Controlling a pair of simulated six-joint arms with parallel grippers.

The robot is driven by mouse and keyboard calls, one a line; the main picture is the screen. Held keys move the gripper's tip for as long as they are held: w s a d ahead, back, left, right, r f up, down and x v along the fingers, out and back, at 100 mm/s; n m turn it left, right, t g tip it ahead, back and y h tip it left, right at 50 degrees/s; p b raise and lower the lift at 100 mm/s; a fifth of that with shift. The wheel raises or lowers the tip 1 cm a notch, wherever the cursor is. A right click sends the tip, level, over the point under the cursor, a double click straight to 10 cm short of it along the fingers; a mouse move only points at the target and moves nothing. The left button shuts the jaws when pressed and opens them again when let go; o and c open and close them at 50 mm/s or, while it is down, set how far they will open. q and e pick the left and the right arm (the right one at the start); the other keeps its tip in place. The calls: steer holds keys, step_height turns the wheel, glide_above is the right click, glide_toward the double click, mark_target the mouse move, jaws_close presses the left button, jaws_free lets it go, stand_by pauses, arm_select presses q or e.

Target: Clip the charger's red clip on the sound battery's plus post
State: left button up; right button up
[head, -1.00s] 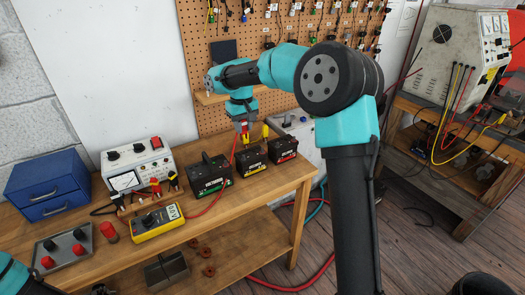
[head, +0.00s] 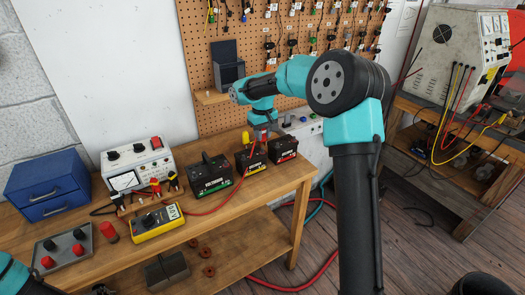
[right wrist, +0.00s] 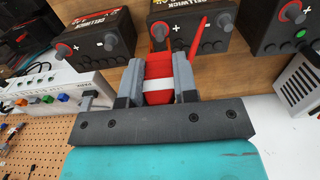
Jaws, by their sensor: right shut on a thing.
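My right gripper (right wrist: 158,85) is shut on the red clip (right wrist: 158,68), which has a white band. In the right wrist view the clip points at the red-ringed plus post (right wrist: 160,31) of the middle battery; I cannot tell whether they touch. In the head view my right gripper (head: 262,128) is over the back of the yellow-labelled battery (head: 251,164). The green-labelled battery (head: 212,176) stands left of it, the red-labelled battery (head: 283,150) right. The charger (head: 138,165) is a white box with a meter. My left gripper is barely visible at the bottom edge.
A yellow multimeter (head: 157,222) lies before the charger, near several clips. A grey tray (head: 62,250) with red and black knobs and a blue drawer box (head: 47,186) stand left. A white power strip (right wrist: 62,92) is behind the batteries. A red cable crosses the bench.

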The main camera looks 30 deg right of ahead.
steer(key=shift+f, duration=0.1)
steer(key=shift+f, duration=1.05)
steer(key=o, duration=0.8)
steer(key=shift+r, duration=4.3)
